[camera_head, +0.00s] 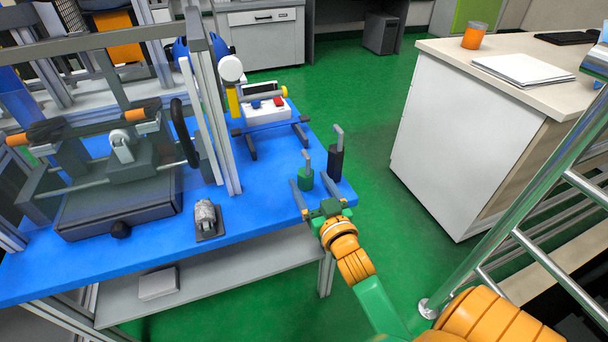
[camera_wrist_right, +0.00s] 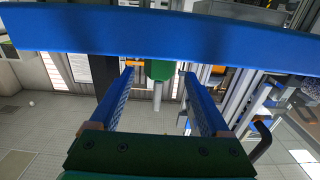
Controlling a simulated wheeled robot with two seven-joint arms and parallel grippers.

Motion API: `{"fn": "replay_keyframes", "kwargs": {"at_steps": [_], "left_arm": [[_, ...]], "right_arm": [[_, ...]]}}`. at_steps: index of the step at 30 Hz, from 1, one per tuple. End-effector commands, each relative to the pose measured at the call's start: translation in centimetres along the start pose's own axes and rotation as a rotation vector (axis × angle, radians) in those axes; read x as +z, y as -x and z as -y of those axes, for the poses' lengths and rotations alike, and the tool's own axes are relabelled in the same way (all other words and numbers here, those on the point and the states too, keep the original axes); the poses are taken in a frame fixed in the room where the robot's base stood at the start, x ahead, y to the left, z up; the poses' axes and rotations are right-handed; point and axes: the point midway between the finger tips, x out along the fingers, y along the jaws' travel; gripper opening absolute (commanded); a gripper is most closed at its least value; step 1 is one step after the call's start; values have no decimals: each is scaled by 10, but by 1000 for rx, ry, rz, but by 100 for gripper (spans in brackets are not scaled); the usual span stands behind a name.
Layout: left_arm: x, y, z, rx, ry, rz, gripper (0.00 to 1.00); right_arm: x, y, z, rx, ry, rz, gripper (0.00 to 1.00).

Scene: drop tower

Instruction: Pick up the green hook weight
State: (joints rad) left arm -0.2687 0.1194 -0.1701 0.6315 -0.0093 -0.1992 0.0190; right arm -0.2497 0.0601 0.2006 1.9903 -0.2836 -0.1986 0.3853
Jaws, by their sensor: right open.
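The green hook weight (camera_head: 306,180) stands upright near the right end of the blue table (camera_head: 258,217), with its grey hook pointing up. My right gripper (camera_head: 313,189) is at the table's front right edge, its two blue fingers spread on either side of the green weight. In the right wrist view, which is upside down, the green weight (camera_wrist_right: 160,70) shows beyond and between the open fingertips (camera_wrist_right: 159,72), with its hook stem pointing down the picture. I cannot tell whether a finger touches it. My left gripper is not in view.
A taller black hook weight (camera_head: 335,162) stands just right of the green one. A white control box (camera_head: 263,112) with red and blue buttons is behind. A small clamp-like part on a dark plate (camera_head: 208,222) lies left. A metal frame (camera_head: 213,120) stands left; a white cabinet (camera_head: 450,140) is at right.

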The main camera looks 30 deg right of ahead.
Motion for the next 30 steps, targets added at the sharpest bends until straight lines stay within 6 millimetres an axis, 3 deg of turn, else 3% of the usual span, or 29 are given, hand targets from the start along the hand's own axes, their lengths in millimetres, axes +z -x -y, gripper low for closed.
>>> {"fn": "replay_keyframes", "kwargs": {"at_steps": [5, 12, 14, 21, 30], "left_arm": [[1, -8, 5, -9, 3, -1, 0], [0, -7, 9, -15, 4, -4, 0], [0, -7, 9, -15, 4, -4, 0], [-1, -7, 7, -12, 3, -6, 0], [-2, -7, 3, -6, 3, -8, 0]], "right_arm": [[1, -32, -1, 0, 0, -3, 80], [0, -36, -1, 0, 0, 0, 80], [0, -36, -1, 0, 0, 0, 67], [0, -35, -1, 0, 0, 0, 2], [0, -35, -1, 0, 0, 1, 0]]}}
